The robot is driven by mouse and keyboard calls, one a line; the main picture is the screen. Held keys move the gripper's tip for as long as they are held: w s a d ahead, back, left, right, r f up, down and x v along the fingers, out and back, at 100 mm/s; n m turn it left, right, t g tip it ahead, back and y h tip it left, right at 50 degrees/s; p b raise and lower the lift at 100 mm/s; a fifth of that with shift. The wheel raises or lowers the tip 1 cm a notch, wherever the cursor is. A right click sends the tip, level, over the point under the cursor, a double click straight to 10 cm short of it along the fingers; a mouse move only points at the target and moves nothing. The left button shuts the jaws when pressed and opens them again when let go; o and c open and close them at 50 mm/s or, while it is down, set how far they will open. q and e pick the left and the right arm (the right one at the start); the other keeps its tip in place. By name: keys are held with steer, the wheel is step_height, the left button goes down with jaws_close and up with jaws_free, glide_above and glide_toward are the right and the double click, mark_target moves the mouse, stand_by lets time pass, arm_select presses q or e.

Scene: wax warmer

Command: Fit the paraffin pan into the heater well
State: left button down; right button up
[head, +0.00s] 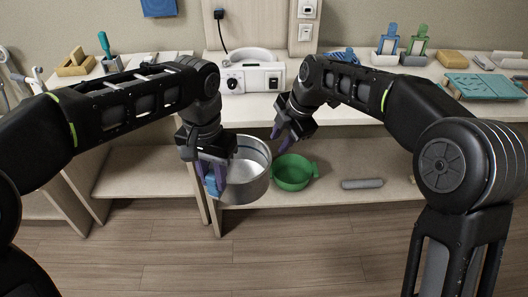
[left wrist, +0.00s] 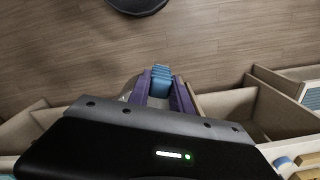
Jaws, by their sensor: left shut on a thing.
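The paraffin pan (head: 250,188) is a round silvery metal pan with a blue handle (head: 212,184). My left gripper (head: 211,177) is shut on the blue handle and holds the pan in front of the bench, below the worktop. In the left wrist view the blue handle (left wrist: 160,79) sits between the purple fingers, and most of the pan is hidden. The white heater (head: 250,79), with a dial on its front and a round rim (head: 252,54) on top, stands on the worktop behind the pan. My right gripper (head: 281,138) is open and empty, right of the pan.
A green two-handled bowl (head: 291,173) and a grey roll (head: 362,184) are on the lower shelf. A wooden holder (head: 76,63) stands left on the worktop; blue and green tools (head: 389,40) and a teal tray (head: 484,87) are right. The worktop beside the heater is partly clear.

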mark_target(263, 193)
steer(key=s+a+r+n+g+h, duration=0.1)
steer(key=s+n, duration=0.1)
steer(key=s+a+r+n+g+h, duration=0.1)
steer(key=s+a+n, duration=0.1)
steer(key=s+n, duration=0.1)
steer(key=s+a+r+n+g, duration=0.1)
steer(key=s+n, duration=0.2)
steer(key=shift+a+r+h, duration=0.1)
steer(key=shift+a+h, duration=0.3)
step_height(263, 193, down, 12)
steer(key=shift+a+f, duration=0.1)
steer(key=shift+a, duration=0.05)
jaws_close()
stand_by(1.3)
